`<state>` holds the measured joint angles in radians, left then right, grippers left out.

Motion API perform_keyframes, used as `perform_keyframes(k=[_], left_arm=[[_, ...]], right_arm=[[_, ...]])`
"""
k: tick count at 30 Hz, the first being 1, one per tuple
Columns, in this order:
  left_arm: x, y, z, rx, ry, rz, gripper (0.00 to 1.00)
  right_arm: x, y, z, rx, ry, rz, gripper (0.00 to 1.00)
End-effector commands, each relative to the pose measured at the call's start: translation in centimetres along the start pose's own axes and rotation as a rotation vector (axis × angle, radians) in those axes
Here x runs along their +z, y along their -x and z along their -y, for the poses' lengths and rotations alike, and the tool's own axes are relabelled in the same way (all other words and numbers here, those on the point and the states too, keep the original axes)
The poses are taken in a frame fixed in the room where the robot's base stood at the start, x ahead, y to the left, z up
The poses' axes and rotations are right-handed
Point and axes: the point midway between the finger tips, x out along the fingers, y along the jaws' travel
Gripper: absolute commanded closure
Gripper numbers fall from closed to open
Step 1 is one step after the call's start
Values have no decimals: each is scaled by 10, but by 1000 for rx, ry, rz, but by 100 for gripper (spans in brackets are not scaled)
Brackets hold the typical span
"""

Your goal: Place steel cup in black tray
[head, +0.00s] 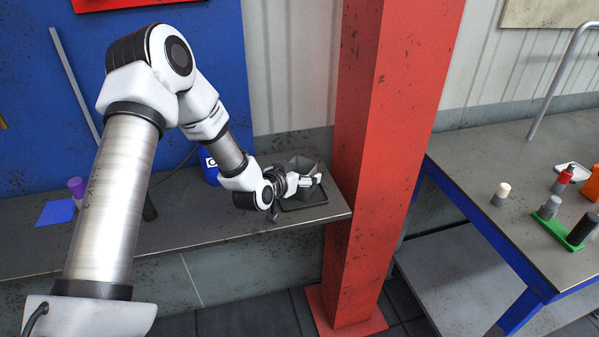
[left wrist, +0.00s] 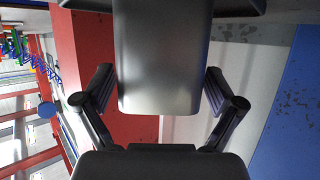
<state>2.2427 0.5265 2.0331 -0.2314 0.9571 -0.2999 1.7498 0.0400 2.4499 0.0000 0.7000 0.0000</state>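The black tray (head: 308,205) lies on the grey shelf, by its right end near the red post. My left gripper (head: 306,181) is low over the tray in the head view. In the left wrist view a smooth grey metal body, the steel cup (left wrist: 162,60), fills the space between the two dark fingers (left wrist: 160,90). In the head view I cannot clearly make out the cup behind the gripper. My right gripper is not in view.
A grey bin-like shape (head: 298,163) stands just behind the gripper. The red post (head: 375,150) rises close to its right. A blue container (head: 210,168) and a purple-topped item (head: 76,187) stand on the shelf (head: 190,225). A separate table (head: 490,160) with several small items is at right.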

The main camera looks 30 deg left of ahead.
Motion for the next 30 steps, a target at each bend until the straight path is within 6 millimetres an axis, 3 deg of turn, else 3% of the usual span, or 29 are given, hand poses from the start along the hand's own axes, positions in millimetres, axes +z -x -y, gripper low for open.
perform_keyframes(k=[11, 14, 24, 30], left_arm=[[-1, 6, 1, -1, 2, 0, 3], [0, 22, 1, 0, 5, 1, 3], [-3, 105, 1, -1, 9, -1, 3], [-2, 121, 0, 0, 1, 0, 3]], right_arm=[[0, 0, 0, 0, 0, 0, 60], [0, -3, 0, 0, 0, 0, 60], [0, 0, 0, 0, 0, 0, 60], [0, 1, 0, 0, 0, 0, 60]])
